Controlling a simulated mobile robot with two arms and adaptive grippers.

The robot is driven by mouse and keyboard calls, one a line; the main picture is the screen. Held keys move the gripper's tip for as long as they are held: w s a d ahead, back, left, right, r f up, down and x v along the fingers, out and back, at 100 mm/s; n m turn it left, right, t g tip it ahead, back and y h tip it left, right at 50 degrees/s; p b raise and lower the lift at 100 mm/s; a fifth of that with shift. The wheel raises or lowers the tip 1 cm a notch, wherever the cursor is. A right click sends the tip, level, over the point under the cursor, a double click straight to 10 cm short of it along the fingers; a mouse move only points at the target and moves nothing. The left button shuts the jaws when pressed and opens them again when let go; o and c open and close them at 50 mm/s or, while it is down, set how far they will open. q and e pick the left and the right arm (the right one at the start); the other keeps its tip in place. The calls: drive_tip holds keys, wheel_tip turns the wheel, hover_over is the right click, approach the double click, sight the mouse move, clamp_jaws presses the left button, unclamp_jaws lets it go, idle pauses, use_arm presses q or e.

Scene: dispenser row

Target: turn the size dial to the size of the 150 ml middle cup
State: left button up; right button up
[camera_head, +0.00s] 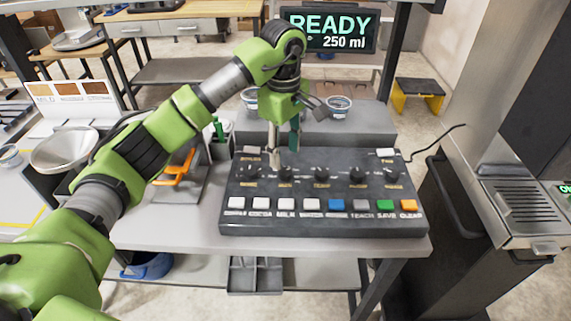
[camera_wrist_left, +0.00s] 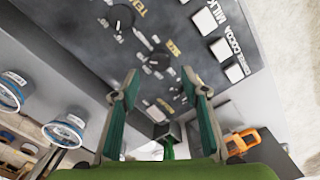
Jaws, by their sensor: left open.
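The dark control panel (camera_head: 310,196) has a row of several black dials. The size dial (camera_head: 286,172) is second from the left; in the left wrist view it sits (camera_wrist_left: 158,61) beside its SIZE label, between and beyond the fingertips. My left gripper (camera_head: 285,157) points down just above it, open, with nothing between the fingers; the fingers also show in the left wrist view (camera_wrist_left: 161,80). The display (camera_head: 328,31) reads READY, 250 ml. Two cups, left (camera_head: 250,97) and right (camera_head: 338,106), stand behind the panel; I cannot read their sizes. My right gripper is out of view.
Coloured and white buttons (camera_head: 336,204) line the panel's front edge. An orange-handled device (camera_head: 175,168) and a metal bowl (camera_head: 66,147) stand to the left. A metal machine (camera_head: 520,205) is at the right. The grey table's front strip (camera_head: 190,236) is bare.

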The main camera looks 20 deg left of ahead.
sight(285, 171)
use_arm(q)
drive_tip(key=shift+f+p, duration=0.5)
drive_tip(key=shift+f, duration=2.3)
drive_tip(key=c, duration=1.1)
